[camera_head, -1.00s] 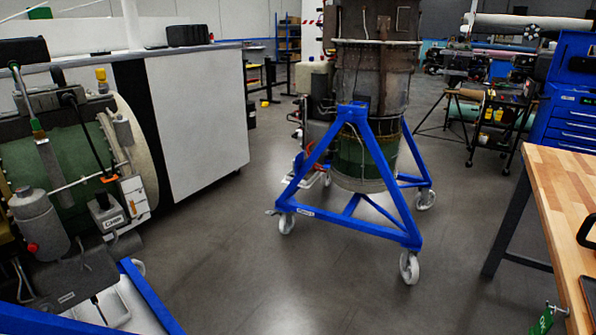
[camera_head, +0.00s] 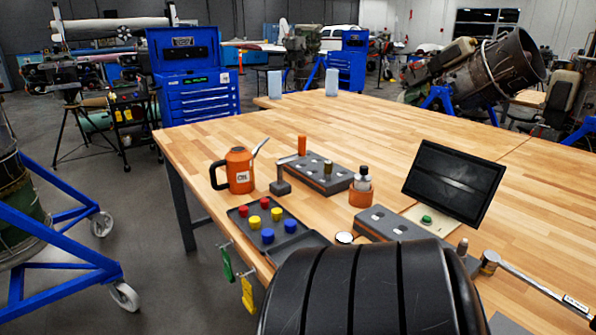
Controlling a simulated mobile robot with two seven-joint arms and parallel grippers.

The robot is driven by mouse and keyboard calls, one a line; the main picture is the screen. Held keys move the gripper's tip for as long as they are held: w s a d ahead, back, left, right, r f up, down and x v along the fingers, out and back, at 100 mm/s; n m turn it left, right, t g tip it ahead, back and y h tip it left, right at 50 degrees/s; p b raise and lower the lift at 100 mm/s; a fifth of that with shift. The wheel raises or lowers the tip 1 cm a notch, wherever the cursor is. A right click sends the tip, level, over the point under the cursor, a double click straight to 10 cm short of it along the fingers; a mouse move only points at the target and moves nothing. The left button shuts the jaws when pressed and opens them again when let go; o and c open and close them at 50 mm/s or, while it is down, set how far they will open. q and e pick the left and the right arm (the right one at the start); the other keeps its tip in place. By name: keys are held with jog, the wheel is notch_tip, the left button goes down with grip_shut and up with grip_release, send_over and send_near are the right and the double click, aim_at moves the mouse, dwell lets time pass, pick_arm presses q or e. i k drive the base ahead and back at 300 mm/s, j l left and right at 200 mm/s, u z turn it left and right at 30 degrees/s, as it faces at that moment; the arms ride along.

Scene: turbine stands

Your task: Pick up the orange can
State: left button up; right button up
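The orange can (camera_head: 240,172) stands upright near the left edge of the wooden workbench (camera_head: 400,130). It has a black handle on its left, a thin spout rising to the right and a white label on its front. Nothing covers it in this view. Neither of my grippers shows in the head view.
A dark tray (camera_head: 243,220) with coloured caps sits just in front of the can. A grey holder block (camera_head: 318,178), an orange cup (camera_head: 360,193) and a dark screen (camera_head: 453,183) are to its right. A black ribbed shape fills the bottom middle. Blue stand legs (camera_head: 60,225) are at left.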

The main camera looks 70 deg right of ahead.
aim_at(238, 162)
jog(key=z, duration=2.15)
jog(key=i+j+z, duration=0.25)
jog(key=z, duration=0.15)
jog(key=i+j+z, duration=0.15)
jog(key=j+z, duration=0.15)
jog(key=z, duration=0.15)
jog(key=i+j+z, duration=0.15)
jog(key=j+z, duration=0.25)
